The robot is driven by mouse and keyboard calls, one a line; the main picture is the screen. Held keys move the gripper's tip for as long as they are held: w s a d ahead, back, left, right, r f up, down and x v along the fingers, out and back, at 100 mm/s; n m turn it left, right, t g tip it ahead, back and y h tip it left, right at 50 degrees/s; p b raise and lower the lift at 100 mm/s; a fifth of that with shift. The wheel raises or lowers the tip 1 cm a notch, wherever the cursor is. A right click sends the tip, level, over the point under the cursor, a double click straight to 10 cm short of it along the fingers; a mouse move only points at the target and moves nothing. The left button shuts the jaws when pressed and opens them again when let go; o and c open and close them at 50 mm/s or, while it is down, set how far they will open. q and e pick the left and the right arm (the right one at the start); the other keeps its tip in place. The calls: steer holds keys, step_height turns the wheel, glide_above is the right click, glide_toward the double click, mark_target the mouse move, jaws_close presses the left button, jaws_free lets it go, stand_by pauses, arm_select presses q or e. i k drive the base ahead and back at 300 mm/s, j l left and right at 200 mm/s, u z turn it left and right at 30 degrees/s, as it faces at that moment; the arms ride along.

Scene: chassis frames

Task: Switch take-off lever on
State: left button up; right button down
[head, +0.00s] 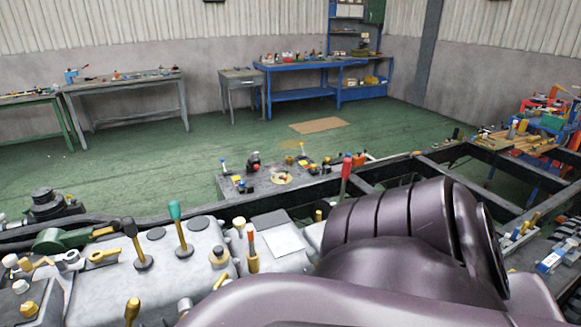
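Several levers stand on a grey gearbox-like housing (110,285) at the lower left in the head view. One lever has a black knob (130,228) and one beside it has a teal knob (175,211). A thin orange-tipped lever (252,248) stands further right, and a taller red-handled lever (346,168) rises behind my arm. I cannot tell which one is the take-off lever or whether it is on. A large dark purple arm of mine covers the lower middle and right. Neither gripper shows.
A black chassis frame (440,170) with crossbars runs to the right behind the housing. A panel with small coloured controls (282,178) sits beyond it. Workbenches with tools, one of them blue (300,94), stand along the far wall. Green floor (150,150) between is mostly clear.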

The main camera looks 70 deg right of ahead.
mark_target(311, 255)
steer(key=z, duration=2.45)
steer(key=k+z, duration=0.1)
steer(key=k, duration=0.9)
